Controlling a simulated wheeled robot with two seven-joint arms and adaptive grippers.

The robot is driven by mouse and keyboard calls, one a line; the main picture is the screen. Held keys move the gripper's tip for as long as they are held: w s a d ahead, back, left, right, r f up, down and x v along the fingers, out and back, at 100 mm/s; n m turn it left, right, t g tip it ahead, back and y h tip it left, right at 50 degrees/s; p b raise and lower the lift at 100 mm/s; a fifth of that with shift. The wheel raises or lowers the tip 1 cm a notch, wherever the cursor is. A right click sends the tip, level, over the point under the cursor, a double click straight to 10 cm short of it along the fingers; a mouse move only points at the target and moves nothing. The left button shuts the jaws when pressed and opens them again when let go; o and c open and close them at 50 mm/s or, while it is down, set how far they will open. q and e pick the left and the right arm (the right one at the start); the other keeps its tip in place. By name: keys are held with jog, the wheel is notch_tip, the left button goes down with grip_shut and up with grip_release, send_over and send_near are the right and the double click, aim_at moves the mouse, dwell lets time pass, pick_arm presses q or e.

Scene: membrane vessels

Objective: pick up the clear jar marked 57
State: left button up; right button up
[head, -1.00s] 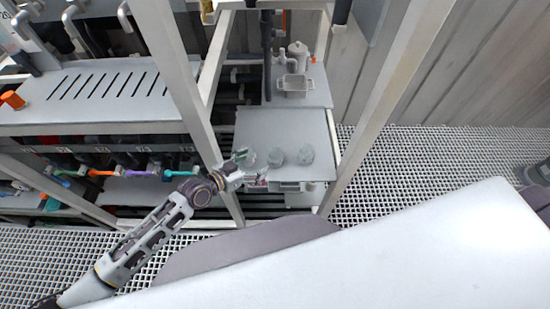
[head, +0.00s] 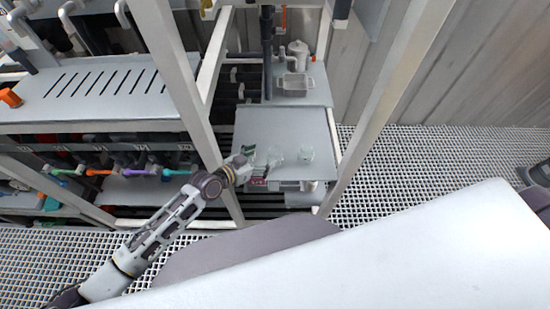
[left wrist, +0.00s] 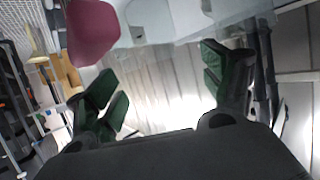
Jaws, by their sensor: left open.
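No number on either can be read, so I cannot tell which is marked 57. My left gripper (head: 256,165) is at the shelf's left front, just left of the left jar, with its green-padded fingers apart. In the left wrist view the open fingers (left wrist: 158,78) have nothing between them. Pale see-through shapes (left wrist: 150,22) lie beyond them at the top, cut off by the frame. My right gripper is not in view.
White frame posts (head: 185,90) (head: 385,95) rise on both sides of the shelf (head: 270,122). A grey tray (head: 295,86) and a pale pot (head: 298,50) stand behind. A magenta thing (left wrist: 92,30) is near the left finger in the wrist view. The shelf's back half is clear.

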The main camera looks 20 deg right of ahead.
aim_at(273, 153)
pick_arm(q)
jog(key=shift+b+x, duration=0.3)
jog(key=shift+x, duration=0.7)
jog(key=shift+w+d+f, duration=0.1)
jog(key=shift+d, duration=0.05)
jog(key=shift+b+x, duration=0.7)
jog(key=shift+x, duration=0.65)
jog(key=shift+b+x, duration=0.6)
jog(key=shift+x, duration=0.85)
